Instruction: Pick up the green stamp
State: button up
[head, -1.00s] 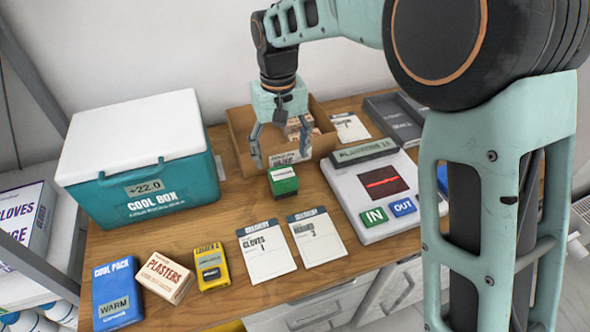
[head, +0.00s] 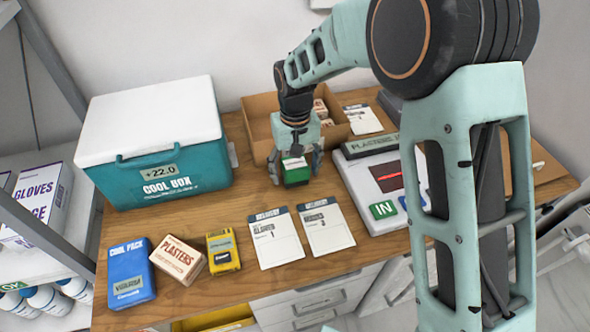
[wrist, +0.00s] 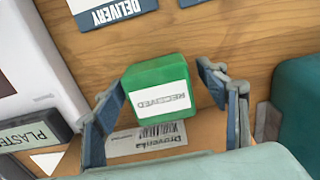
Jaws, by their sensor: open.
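The green stamp (head: 295,172) stands on the wooden table in front of the cardboard box. In the wrist view the green stamp (wrist: 158,88) has a white label reading RECEIVED. My gripper (head: 296,172) is open and lowered over it, with one finger on each side. In the wrist view my gripper (wrist: 164,95) shows its fingers apart, with visible gaps between them and the stamp. The stamp's lower part is hidden in the wrist view.
The open cardboard box (head: 262,125) is just behind. A scanner device (head: 355,190) stands close on the right, the cool box (head: 160,150) on the left. Two delivery cards (head: 275,250) (head: 326,238), a yellow device (head: 223,252), plasters (head: 178,260) and a cool pack (head: 131,272) lie in front.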

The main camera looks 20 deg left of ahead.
aim_at(295, 164)
jog(key=shift+c, duration=0.5)
jog(key=c, duration=1.2)
jog(key=shift+r, duration=0.1)
jog(key=shift+r, duration=0.45)
notch_tip(295, 164, up, 2)
jog(key=shift+r, duration=0.2)
jog(key=s+d+r+b, duration=0.1)
jog(key=s+d+r, duration=0.1)
jog(key=s+r, duration=0.1)
jog(key=s+d+r, duration=0.1)
jog(key=s+r, duration=0.2)
jog(key=s, duration=0.2)
jog(key=s+d+r+b, duration=0.1)
jog(key=s+d+r, duration=0.1)
jog(key=s, duration=0.3)
jog(key=shift+d+r+b, duration=0.3)
jog(key=shift+r, duration=0.5)
jog(key=shift+w, duration=0.1)
